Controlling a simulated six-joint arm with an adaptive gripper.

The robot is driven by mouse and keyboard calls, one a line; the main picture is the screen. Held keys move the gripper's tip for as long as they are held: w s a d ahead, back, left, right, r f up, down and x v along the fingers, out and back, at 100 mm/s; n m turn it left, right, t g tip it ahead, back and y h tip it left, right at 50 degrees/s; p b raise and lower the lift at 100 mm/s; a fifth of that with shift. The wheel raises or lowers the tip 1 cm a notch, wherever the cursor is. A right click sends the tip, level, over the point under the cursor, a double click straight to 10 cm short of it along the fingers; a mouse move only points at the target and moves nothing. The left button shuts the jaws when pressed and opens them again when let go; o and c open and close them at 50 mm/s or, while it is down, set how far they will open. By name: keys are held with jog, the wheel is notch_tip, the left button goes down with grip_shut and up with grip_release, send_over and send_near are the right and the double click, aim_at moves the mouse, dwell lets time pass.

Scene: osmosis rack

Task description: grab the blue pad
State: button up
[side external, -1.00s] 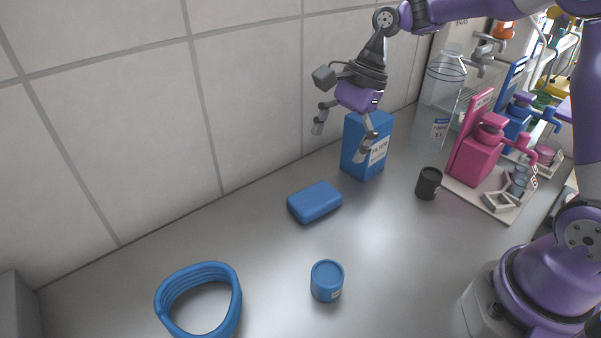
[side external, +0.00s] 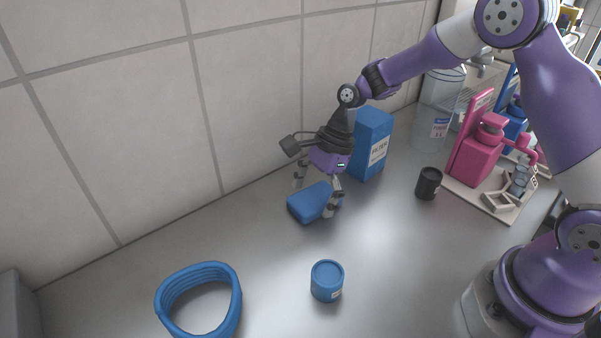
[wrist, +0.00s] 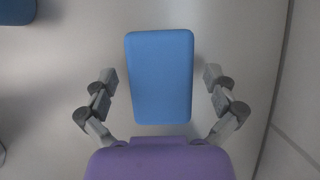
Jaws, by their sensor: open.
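The blue pad (side external: 309,204) is a rounded block lying flat on the metal counter. My gripper (side external: 315,197) is over it in the side view, with one finger in front of its right part and the other near its back edge. In the wrist view the pad (wrist: 160,76) lies between the two open fingers of my gripper (wrist: 160,88), with a gap on each side. It looks slightly closer to the right finger. Whether the fingertips are down at the pad's height is hard to tell.
A blue box (side external: 371,143) stands behind and right of my gripper. A blue can (side external: 327,281), a coiled blue hose (side external: 236,300) and a black can (side external: 428,183) stand on the counter. A pink pump (side external: 476,155) is at the right. The tiled wall (side external: 250,90) runs behind.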

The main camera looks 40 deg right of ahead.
jog(key=c, duration=0.9)
jog(key=shift+o, duration=0.2)
jog(key=shift+r, duration=0.1)
